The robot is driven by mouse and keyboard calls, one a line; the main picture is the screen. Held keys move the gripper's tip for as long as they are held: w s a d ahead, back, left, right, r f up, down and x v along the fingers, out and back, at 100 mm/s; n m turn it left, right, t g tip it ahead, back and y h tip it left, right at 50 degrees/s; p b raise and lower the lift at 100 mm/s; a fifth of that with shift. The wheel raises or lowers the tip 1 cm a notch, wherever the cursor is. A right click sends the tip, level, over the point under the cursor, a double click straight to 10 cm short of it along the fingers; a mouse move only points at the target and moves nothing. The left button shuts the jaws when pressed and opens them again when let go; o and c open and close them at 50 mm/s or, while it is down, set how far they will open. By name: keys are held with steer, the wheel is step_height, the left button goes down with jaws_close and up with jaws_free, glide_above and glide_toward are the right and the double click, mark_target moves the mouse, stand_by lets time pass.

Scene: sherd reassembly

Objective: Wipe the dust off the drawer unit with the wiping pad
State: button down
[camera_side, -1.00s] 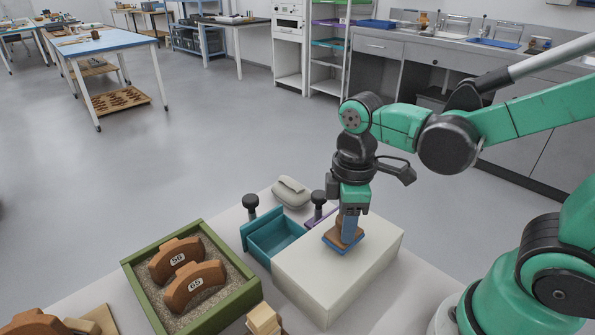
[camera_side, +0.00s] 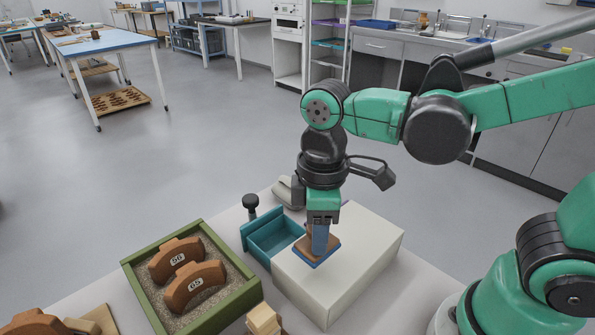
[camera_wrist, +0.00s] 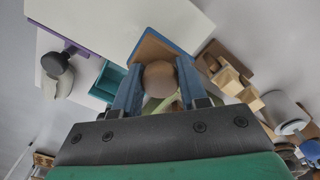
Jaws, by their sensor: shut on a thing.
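The drawer unit (camera_side: 360,262) is a white box on the table, with a teal drawer (camera_side: 272,240) pulled open at its left side. My gripper (camera_side: 320,240) points down over the unit's top near the drawer side. It is shut on the wiping pad (camera_side: 318,257), which has a brown wooden body and a blue base. The pad appears to rest on the unit's top. In the wrist view the pad's round wooden knob (camera_wrist: 160,78) sits between the two blue fingers. I cannot make out dust on the visible top.
A green-framed sand tray (camera_side: 207,312) with brown sherds marked 56 and 65 stands to the left. Wooden blocks (camera_side: 263,320) lie in front of the unit. A black knob (camera_side: 250,203) stands by the drawer, and a pale rounded object (camera_side: 287,190) lies behind.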

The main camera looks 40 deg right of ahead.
steer(key=shift+r, duration=2.25)
steer(key=w+r, duration=0.7)
steer(key=w, duration=0.2)
steer(key=f, duration=1.3)
steer(key=d+f, duration=0.1)
steer(key=f, duration=0.6)
steer(key=shift+w, duration=0.1)
steer(key=shift+f, duration=0.15)
steer(key=c, duration=0.7)
jaws_free()
steer(key=shift+c, duration=0.2)
